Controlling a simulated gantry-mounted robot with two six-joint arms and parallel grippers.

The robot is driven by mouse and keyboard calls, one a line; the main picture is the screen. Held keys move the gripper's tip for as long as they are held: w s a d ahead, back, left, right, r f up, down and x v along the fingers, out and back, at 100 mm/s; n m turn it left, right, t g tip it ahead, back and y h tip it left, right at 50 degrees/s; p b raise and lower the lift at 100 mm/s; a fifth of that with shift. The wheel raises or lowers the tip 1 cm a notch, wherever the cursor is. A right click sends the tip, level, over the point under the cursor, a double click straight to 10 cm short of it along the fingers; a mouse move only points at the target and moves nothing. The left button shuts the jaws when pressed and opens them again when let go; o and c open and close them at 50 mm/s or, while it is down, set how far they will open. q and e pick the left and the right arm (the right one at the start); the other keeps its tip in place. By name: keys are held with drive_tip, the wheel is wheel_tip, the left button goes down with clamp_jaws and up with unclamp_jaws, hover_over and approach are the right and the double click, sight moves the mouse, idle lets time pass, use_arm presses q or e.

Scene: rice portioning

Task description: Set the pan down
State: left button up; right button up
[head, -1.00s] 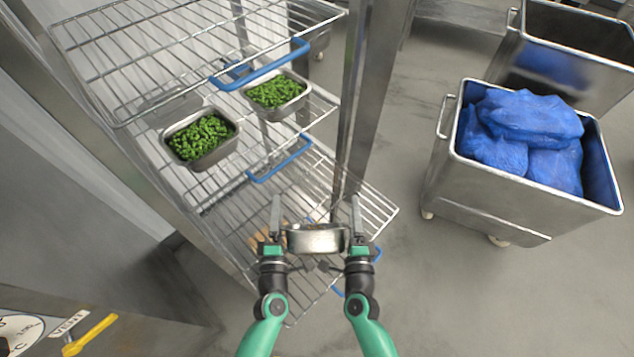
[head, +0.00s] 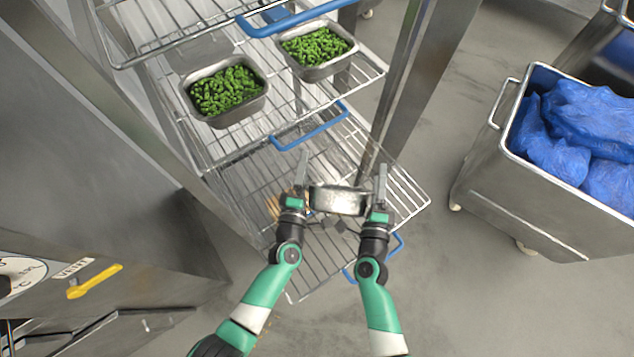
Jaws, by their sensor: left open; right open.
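A small metal pan (head: 338,201) shows over the front part of a lower wire shelf (head: 405,192), between my two grippers. It looks level, and its contents are hard to make out. I cannot tell whether its base touches the wires. My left gripper (head: 303,168) is open at the pan's left end. My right gripper (head: 381,183) is open at its right end. Whether the fingers touch the pan is unclear.
Two pans of green vegetables, a left one (head: 184,97) and a right one (head: 350,53), stand on a higher shelf. Blue handles (head: 310,130) edge the shelves. A rack post (head: 408,85) rises close by on the right. A steel bin (head: 560,212) with blue bags stands farther right.

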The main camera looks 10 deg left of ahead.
use_arm(q)
drive_tip(key=f+b, duration=0.1)
drive_tip(key=d+f+b, duration=0.1)
drive_tip(key=f, duration=0.1)
drive_tip(key=shift+f+h, duration=0.1)
drive_tip(key=shift+h, duration=0.3)
drive_tip(key=shift+a, duration=0.45)
drive_tip(key=shift+o, duration=0.3)
drive_tip(key=shift+a, duration=0.5)
drive_tip(key=shift+o, duration=1.3)
use_arm(e)
drive_tip(key=f, duration=0.1)
drive_tip(key=d+f, duration=0.1)
drive_tip(key=shift+d+f, duration=0.1)
drive_tip(key=shift+f, duration=0.2)
use_arm(q)
drive_tip(key=shift+o, duration=0.4)
use_arm(e)
drive_tip(key=shift+o, duration=0.4)
use_arm(q)
drive_tip(key=shift+a+r, duration=0.1)
drive_tip(key=shift+r, duration=0.1)
use_arm(e)
drive_tip(key=o, duration=0.3)
drive_tip(key=shift+d, duration=0.1)
use_arm(q)
drive_tip(key=s, duration=1.2)
use_arm(e)
drive_tip(key=s, duration=1.2)
